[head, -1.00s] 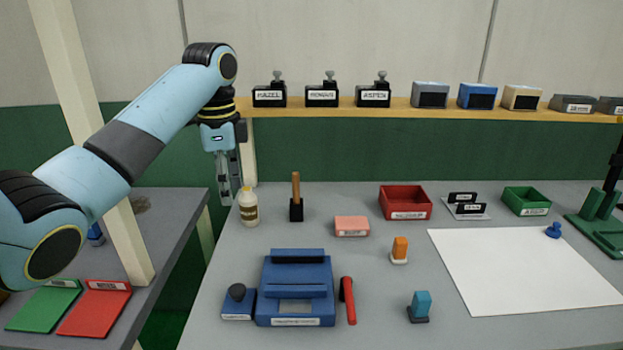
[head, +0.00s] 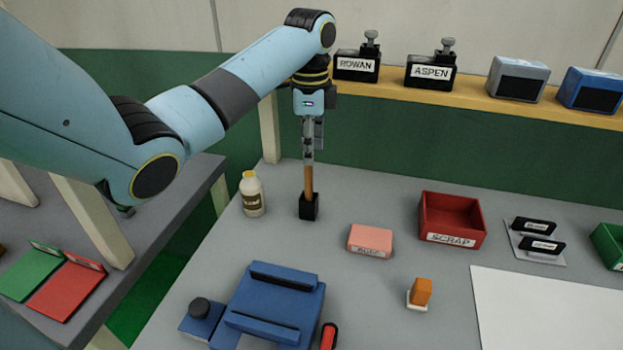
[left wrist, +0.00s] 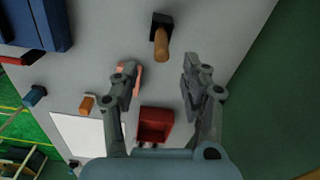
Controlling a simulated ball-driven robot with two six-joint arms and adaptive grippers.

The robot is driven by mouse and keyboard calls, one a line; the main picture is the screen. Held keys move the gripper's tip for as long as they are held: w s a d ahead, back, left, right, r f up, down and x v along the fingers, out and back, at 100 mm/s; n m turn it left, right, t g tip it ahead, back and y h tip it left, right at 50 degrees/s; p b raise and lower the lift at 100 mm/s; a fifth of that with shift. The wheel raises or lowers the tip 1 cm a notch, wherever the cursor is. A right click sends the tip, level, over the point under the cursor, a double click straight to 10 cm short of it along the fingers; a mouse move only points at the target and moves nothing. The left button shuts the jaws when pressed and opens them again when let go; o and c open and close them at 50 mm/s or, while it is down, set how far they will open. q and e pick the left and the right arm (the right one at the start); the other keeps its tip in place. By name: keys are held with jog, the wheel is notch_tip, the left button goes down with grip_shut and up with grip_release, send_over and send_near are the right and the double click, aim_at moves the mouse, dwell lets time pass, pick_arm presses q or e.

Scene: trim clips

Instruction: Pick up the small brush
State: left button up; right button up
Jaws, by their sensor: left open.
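The small brush shows as a wooden handle (head: 309,181) standing upright in a small square black base (head: 309,207) on the grey table. Its bristles cannot be made out. My left gripper (head: 308,158) points down, with its fingertips at about the top of the handle in the head view. In the left wrist view the gripper (left wrist: 158,72) is open and empty. There the handle (left wrist: 161,44) lies ahead of the gap between the fingers, and the fingers do not close on it. My right gripper is not in view.
A white bottle (head: 252,195) with a yellow cap stands just left of the brush. A pink block (head: 370,241) and a red SCRAP bin (head: 450,222) are to its right. A blue fixture (head: 267,305) lies in front. A yellow shelf edge (head: 440,97) runs behind.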

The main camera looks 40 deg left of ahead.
pick_arm(q)
jog(key=shift+f, duration=0.8)
jog(key=p, duration=0.1)
send_over(309, 200)
jog(key=f, duration=0.4)
jog(key=shift+w+a+f, duration=0.25)
jog(key=shift+a, duration=0.1)
jog(key=shift+f, duration=0.15)
grip_shut()
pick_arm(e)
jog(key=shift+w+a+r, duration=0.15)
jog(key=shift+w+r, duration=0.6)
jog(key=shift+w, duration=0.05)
